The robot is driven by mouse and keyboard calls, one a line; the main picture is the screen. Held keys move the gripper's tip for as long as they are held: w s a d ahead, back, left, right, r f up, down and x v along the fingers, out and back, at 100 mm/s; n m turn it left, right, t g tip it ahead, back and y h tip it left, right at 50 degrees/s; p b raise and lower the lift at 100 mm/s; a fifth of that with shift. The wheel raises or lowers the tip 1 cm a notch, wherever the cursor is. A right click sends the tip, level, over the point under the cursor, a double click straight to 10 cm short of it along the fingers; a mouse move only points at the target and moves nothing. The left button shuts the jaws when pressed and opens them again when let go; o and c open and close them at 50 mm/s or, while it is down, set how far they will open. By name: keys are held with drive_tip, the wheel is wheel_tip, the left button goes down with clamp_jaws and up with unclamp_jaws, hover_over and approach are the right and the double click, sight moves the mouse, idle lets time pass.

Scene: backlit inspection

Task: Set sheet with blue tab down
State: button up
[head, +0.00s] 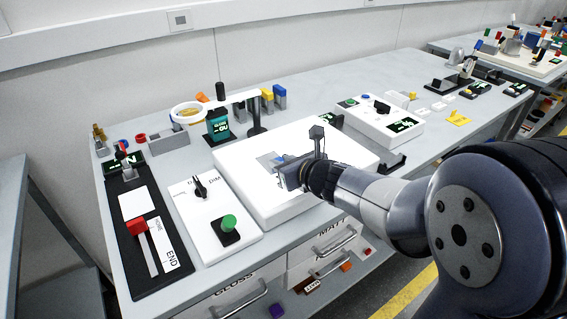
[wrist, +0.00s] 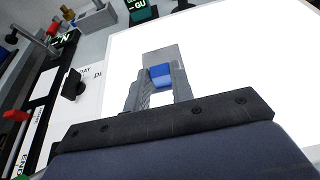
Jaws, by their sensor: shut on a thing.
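My gripper (head: 294,173) is over the white light panel (head: 239,184) in the middle of the bench. In the wrist view its two grey fingers (wrist: 160,92) are closed on the blue tab (wrist: 160,76). A grey translucent sheet (wrist: 161,57) extends beyond the tab over the bright panel. In the head view the sheet (head: 266,160) shows as a grey patch just left of the gripper. I cannot tell whether the sheet touches the panel or hovers slightly above it.
A white dimmer box (head: 188,206) with a black knob and a green button stands left of the panel. A black slider board (head: 125,250) with a red handle is further left. A ring magnifier (head: 187,113) stands behind. A white control box (head: 372,126) is at the right rear.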

drive_tip(key=shift+f, duration=0.2)
drive_tip(key=o, duration=0.9)
drive_tip(key=shift+o, duration=0.2)
drive_tip(key=shift+r, duration=0.2)
drive_tip(key=shift+s+d+r, duration=0.1)
drive_tip(key=shift+s+r, duration=0.05)
drive_tip(key=p+v, duration=0.2)
drive_tip(key=v, duration=0.9)
drive_tip(key=shift+s+d+p, duration=0.2)
drive_tip(key=shift+s+p, duration=0.1)
drive_tip(key=shift+p, duration=0.05)
